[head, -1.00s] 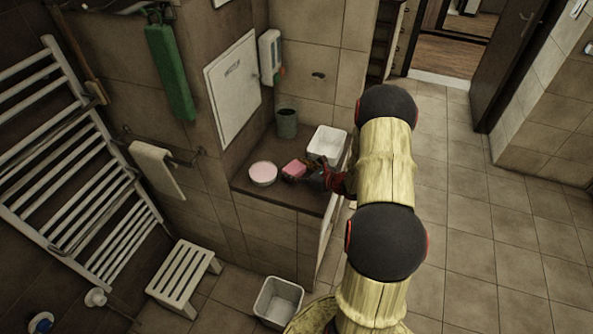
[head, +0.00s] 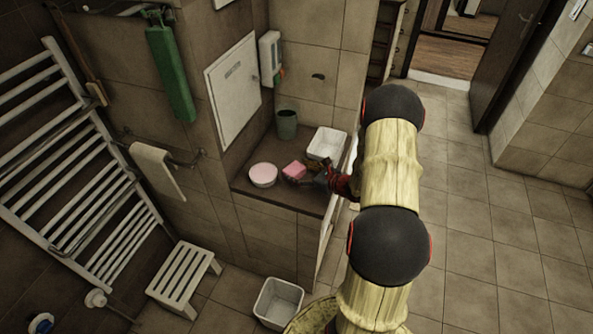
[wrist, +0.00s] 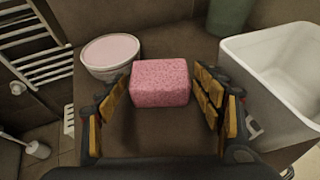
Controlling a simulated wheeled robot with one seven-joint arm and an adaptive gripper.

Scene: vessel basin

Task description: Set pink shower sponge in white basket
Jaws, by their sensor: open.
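The pink shower sponge (wrist: 160,83) is a speckled block on the brown counter, and it also shows in the head view (head: 294,170). My gripper (wrist: 163,110) is open. In the wrist view its yellow-padded fingers stand to the left and right of the sponge's near part, with visible space on both sides. The white basket (wrist: 277,85) stands on the counter to the right of the sponge; in the head view it is behind and right of it (head: 327,143). The part of the basket's inside that shows is empty.
A white bowl with a pink top (head: 263,174) stands left of the sponge. A grey-green cup (head: 287,124) stands at the back by the wall. Another white bin (head: 278,302) is on the floor by a white stool (head: 184,279). The counter's front strip is clear.

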